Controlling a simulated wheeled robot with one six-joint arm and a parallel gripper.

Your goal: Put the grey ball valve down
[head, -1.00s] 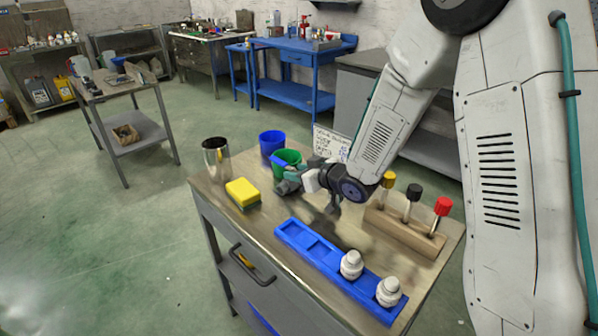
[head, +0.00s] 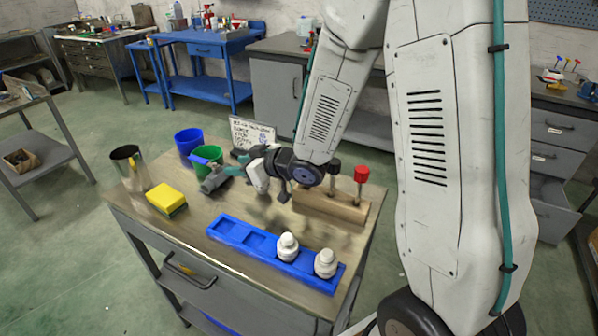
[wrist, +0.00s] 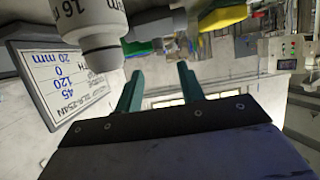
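The grey ball valve (head: 214,181) is on the left part of the grey worktable (head: 180,205), just in front of the green cup (head: 208,160). A blue part, possibly its lever, shows against the cup. My gripper (head: 236,172) is right beside the valve, its teal fingers pointing left at it. In the wrist view my gripper (wrist: 160,68) has its fingers apart, with only background between them. Grey and coloured things show beyond the fingertips, too jumbled to separate. The valve's exact contact with the table is unclear.
A blue cup (head: 188,141), a steel cup (head: 128,167), a yellow sponge (head: 166,199) and a sign (head: 252,134) stand nearby. A white piece marked 16 (wrist: 88,28) is close to my gripper. A blue tray (head: 230,233) with two white pieces and a wooden rack (head: 330,206) lie right.

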